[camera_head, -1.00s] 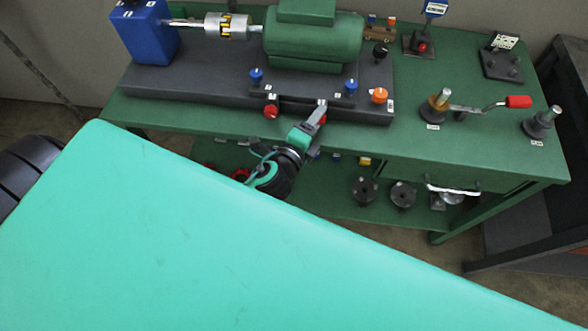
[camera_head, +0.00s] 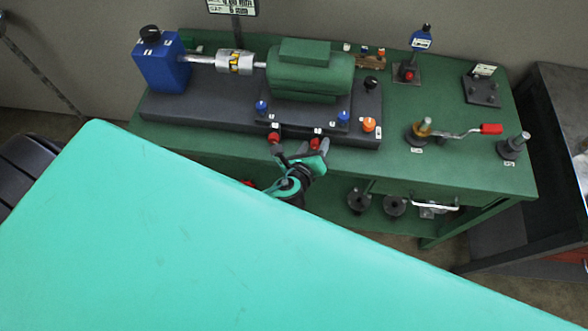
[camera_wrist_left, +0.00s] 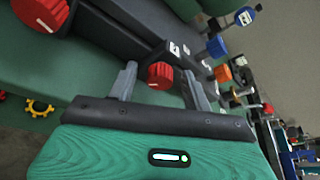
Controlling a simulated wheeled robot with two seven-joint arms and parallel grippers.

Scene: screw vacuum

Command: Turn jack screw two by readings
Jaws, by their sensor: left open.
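Two red jack screw knobs sit along the front edge of the dark base plate, the left one (camera_head: 274,138) and the right one (camera_head: 315,143). My left gripper (camera_head: 298,151) is open at that front edge, its fingers spread sideways. In the left wrist view the right red knob (camera_wrist_left: 160,75) shows between the two open fingers; I cannot tell whether they touch it. The left red knob (camera_wrist_left: 41,14) is at the upper left there. A green motor (camera_head: 310,72) stands on the base plate, coupled to a blue housing (camera_head: 161,64). My right gripper is not in view.
A display sign (camera_head: 233,7) stands behind the bench, cut off at the top. Blue knobs (camera_head: 262,108) and an orange knob (camera_head: 368,125) are close to the gripper. A red-handled crank (camera_head: 490,129) and posts occupy the bench's right side. Black parts (camera_head: 359,201) stand on the lower shelf.

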